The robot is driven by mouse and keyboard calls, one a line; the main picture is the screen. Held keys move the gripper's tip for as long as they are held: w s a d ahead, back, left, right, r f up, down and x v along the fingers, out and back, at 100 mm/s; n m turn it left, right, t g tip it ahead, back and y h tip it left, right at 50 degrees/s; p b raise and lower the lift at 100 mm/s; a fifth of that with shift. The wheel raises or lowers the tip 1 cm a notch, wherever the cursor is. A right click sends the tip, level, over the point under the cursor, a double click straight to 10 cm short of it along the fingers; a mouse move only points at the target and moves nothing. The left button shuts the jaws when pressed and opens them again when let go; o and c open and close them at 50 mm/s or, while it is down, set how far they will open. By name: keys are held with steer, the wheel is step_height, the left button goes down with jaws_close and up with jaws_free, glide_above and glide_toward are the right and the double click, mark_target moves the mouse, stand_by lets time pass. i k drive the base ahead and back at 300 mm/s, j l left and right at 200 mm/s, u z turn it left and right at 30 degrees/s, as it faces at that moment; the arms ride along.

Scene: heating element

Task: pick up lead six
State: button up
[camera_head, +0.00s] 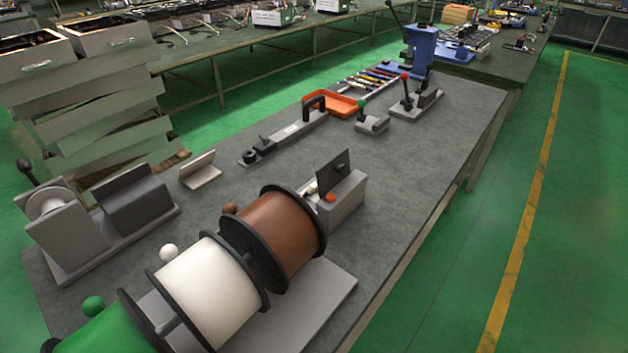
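Several thin coloured pieces, possibly the leads (366,82), lie side by side near the far end of the grey workbench (440,130). They are small in this view, and I cannot tell which one is lead six. They lie just behind an orange tray (335,105) and left of a blue upright machine (420,55). My gripper is not in view.
Spools with brown (275,230), white (208,290) and green (105,335) windings fill the near bench. A grey fixture with a dark plate (333,172), a long black-handled fixture (285,138) and small lever devices (415,100) stand beyond. The bench's right side is mostly clear.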

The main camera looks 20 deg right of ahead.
mark_target(313, 187)
steer(key=i+l, duration=0.1)
steer(key=l, duration=0.75)
steer(key=i+l, duration=0.15)
steer(key=l, duration=0.3)
steer(key=i+l, duration=0.1)
steer(key=l, duration=0.75)
steer(key=i+z, duration=0.05)
